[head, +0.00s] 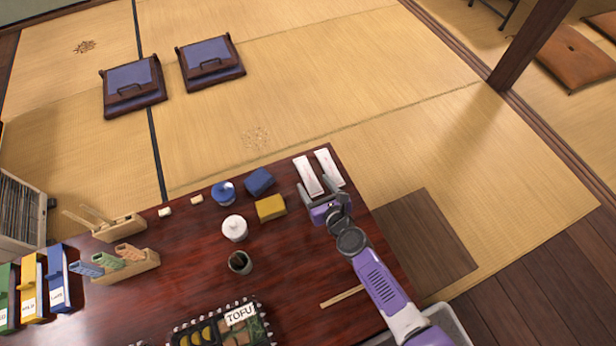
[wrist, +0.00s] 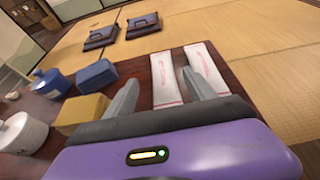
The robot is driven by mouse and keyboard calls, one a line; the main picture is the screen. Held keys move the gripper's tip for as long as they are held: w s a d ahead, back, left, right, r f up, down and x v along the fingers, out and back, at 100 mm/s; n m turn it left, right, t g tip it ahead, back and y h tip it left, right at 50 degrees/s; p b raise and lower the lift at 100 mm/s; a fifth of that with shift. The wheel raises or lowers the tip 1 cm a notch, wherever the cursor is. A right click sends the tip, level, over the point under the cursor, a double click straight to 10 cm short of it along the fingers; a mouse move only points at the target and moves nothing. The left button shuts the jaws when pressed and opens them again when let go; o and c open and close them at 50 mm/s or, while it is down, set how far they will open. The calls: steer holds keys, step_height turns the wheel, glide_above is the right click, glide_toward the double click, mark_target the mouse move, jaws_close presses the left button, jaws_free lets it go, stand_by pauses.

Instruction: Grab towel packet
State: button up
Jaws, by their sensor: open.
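Two white towel packets with red print lie side by side at the far right corner of the dark red table. In the head view they are the left packet (head: 308,176) and the right packet (head: 328,167). My gripper (head: 320,196) is open at their near ends. In the wrist view the left packet (wrist: 165,80) shows between the fingers of my gripper (wrist: 163,92). The right packet (wrist: 207,69) shows beside and partly behind the right finger. I see no grip on either packet.
A yellow block (head: 271,208), a blue block (head: 259,182), a blue pot (head: 223,193) and a white pot (head: 234,228) stand left of my gripper. A dark cup (head: 240,262) and a TOFU tray (head: 240,315) are nearer. A wooden stick (head: 342,297) lies near the right edge.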

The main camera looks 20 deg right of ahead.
mark_target(308, 175)
steer(key=b+x, duration=0.1)
steer(key=x, duration=0.1)
steer(key=b+x, duration=0.1)
steer(key=x, duration=0.1)
steer(key=shift+w+d+f, duration=0.15)
steer(key=shift+f, duration=0.25)
steer(key=shift+w, duration=0.35)
jaws_close()
